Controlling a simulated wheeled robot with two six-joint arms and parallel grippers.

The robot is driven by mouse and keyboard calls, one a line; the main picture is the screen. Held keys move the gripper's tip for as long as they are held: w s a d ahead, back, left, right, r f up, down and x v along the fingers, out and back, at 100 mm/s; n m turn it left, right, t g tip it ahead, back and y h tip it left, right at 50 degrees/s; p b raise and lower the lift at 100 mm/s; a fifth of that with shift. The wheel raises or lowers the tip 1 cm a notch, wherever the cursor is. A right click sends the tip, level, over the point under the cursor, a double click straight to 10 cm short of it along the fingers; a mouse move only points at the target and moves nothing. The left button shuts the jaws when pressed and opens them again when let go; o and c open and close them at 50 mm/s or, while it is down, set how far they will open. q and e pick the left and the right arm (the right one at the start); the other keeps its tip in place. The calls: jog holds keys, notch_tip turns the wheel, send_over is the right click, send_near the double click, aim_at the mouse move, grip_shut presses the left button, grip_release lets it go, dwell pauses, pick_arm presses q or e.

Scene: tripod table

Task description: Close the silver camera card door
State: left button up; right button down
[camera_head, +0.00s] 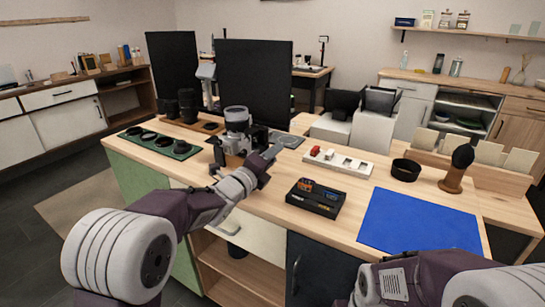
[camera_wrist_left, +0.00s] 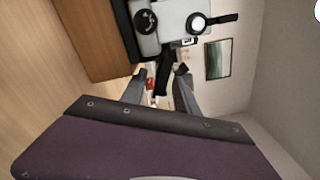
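The silver camera (camera_head: 237,117) stands on a dark mount on the wooden table, left of the middle in the head view. In the left wrist view its silver body (camera_wrist_left: 172,22) with round knobs fills the top. A dark narrow part (camera_wrist_left: 163,75) juts from it toward my fingers; I cannot tell if this is the card door. My left gripper (camera_head: 272,157) is beside the camera's right side. In the wrist view its fingers (camera_wrist_left: 160,88) are apart, with the dark part's end between them; contact is unclear. My right arm shows at the lower right, its gripper outside the view.
A green mat (camera_head: 160,143) with lens parts lies left of the camera. A black tray (camera_head: 315,198), a white strip (camera_head: 338,161) and a blue mat (camera_head: 420,220) lie to the right. A dark monitor panel (camera_head: 255,72) stands behind. Bare wood lies around the tray.

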pick_arm(q)
grip_shut()
jog(key=shift+r+n, duration=0.15)
jog(key=shift+n, duration=0.15)
jog(key=r+n+p, duration=0.1)
jog(key=n, duration=0.1)
jog(key=shift+d+n, duration=0.1)
jog(key=shift+n, duration=0.2)
jog(key=shift+r+n+p, duration=0.4)
jog(key=shift+n, duration=0.55)
jog(key=shift+r+n+p, duration=0.35)
jog(key=shift+n, duration=0.6)
